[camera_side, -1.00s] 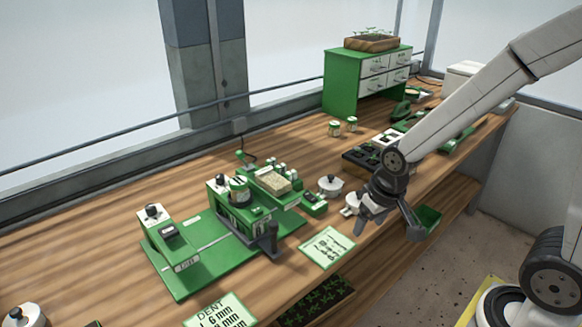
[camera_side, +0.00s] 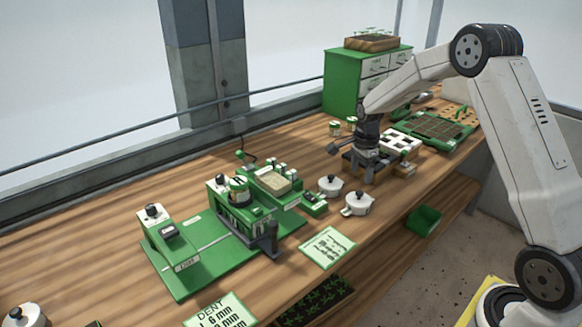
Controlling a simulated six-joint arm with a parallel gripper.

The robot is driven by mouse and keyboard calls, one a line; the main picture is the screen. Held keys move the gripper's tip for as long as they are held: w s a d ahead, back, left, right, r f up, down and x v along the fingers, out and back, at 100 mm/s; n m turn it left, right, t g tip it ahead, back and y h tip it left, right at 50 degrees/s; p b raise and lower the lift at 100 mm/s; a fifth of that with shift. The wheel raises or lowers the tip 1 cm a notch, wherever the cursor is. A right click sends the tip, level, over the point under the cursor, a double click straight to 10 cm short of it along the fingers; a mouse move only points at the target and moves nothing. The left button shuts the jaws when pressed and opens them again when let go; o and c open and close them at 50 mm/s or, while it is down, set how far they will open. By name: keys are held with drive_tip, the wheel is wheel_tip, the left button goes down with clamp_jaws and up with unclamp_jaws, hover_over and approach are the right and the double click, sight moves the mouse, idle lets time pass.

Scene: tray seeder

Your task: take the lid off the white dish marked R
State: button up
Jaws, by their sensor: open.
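Two small white lidded dishes stand side by side on the bench in the middle of the side view. One white dish (camera_side: 330,187) is at the back left, and the other white dish (camera_side: 356,204) is at the front right. Both have a dark knob on the lid, and both lids appear to be on. I cannot read an R on either. My gripper (camera_side: 361,174) is open, pointing down, behind and to the right of the dishes. It appears apart from both. A third white dish (camera_side: 24,316) is cut off at the lower left.
A green seeder machine (camera_side: 240,215) stands left of the dishes. A written card (camera_side: 327,247) lies in front.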

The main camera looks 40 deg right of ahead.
sight(360, 192)
drive_tip(key=shift+w+d+f+m, duration=0.2)
drive_tip(key=shift+d+m, duration=0.4)
drive_tip(key=shift+f, duration=1.3)
drive_tip(key=shift+s+f, duration=0.1)
drive_tip(key=shift+f, duration=2.5)
clamp_jaws()
